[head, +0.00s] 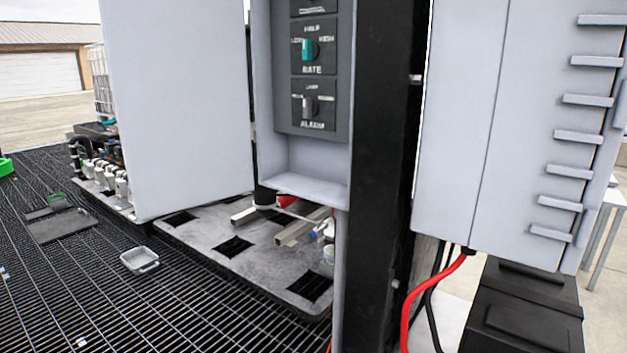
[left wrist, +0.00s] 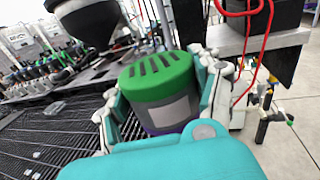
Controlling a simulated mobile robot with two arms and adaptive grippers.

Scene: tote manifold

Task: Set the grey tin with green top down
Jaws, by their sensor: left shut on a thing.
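The grey tin with green top (left wrist: 165,108) fills the middle of the left wrist view. Its green lid has a row of dark slots, and its grey side darkens to purple near the bottom. My left gripper (left wrist: 158,82) is shut on it, with one pale finger on each side. The tin looks tilted in this view, and its base is hidden behind the teal gripper body. I cannot tell whether it touches anything below. Neither the tin nor either gripper shows in the head view.
The head view shows a grey cabinet with an open door (head: 180,110) and a control panel (head: 312,85). A grey pallet (head: 200,245) holds metal bars. A small tray (head: 139,260) lies on dark grating (head: 120,310). A red hose (head: 425,290) hangs beside black boxes (head: 525,310).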

